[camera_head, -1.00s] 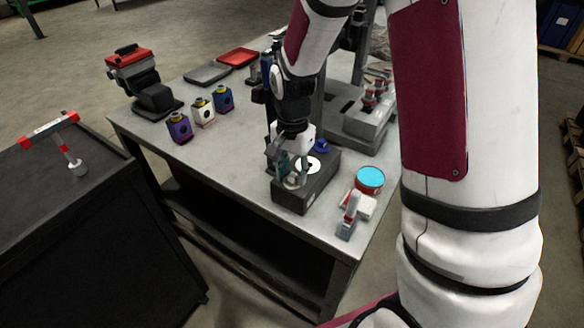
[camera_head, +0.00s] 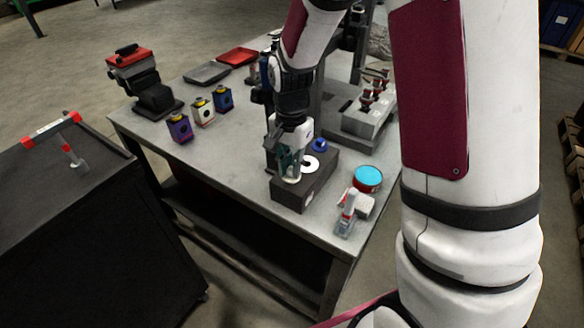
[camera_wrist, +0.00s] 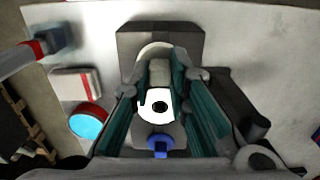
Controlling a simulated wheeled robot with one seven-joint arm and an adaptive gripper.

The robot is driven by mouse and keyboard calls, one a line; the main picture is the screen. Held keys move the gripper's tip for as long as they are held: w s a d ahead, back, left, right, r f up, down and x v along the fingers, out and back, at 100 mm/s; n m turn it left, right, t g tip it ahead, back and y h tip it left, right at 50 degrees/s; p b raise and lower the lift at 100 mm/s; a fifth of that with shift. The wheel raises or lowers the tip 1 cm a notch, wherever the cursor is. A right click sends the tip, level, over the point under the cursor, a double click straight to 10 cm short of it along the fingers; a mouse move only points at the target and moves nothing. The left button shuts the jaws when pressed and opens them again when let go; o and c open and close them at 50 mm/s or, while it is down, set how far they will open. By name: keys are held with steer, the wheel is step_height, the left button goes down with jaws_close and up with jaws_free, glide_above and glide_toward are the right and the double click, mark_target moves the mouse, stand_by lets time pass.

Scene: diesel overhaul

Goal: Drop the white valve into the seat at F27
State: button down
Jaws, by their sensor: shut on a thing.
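My gripper (camera_head: 291,176) points down over the left front end of a dark block (camera_head: 318,191) on the metal bench. In the wrist view my gripper (camera_wrist: 164,78) has its teal fingers closed on a pale, whitish piece (camera_wrist: 158,72), which I take for the white valve. The fingers hide much of it, and I cannot tell whether it touches the block. A white ring with a dark hole (camera_head: 311,165) lies on the block just right of the gripper; it also shows in the wrist view (camera_wrist: 157,106). No F27 marking is readable.
A blue round part (camera_head: 320,145) sits at the block's far end. A cyan-topped red can (camera_head: 368,178) and a red-grey tool (camera_head: 347,212) stand right of the block. A grey fixture (camera_head: 362,120) is behind. Purple, white and blue boxes (camera_head: 203,112) stand left; bench between is clear.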

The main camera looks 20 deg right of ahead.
steer(key=shift+r+p, duration=0.9)
steer(key=shift+r, duration=1.25)
